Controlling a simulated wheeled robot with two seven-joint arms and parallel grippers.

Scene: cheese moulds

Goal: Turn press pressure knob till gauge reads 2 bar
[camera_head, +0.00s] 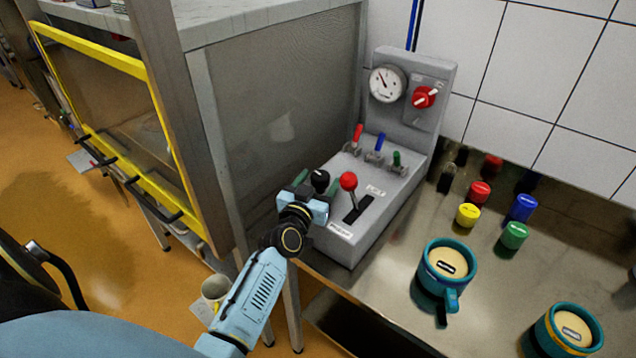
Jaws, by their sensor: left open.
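The press control unit (385,215) is a grey console with an upright back panel on the metal counter. A round white gauge (387,83) sits on that panel; its needle points to the upper left, but the numbers are too small to read. The red pressure knob (425,97) with a pale bar is right of the gauge, and nothing touches it. My left gripper (317,183) is open at the console's front left, well below and left of the red knob. A black round knob (320,179) shows between its fingers; I cannot tell whether they touch it. My right gripper is out of view.
A red-ball lever (348,182) stands close right of my gripper. Red (357,134), blue (379,142) and green (396,159) toggles line the console. Teal moulds (447,270) and coloured caps (468,214) stand right. A yellow-framed cabinet (150,185) is left.

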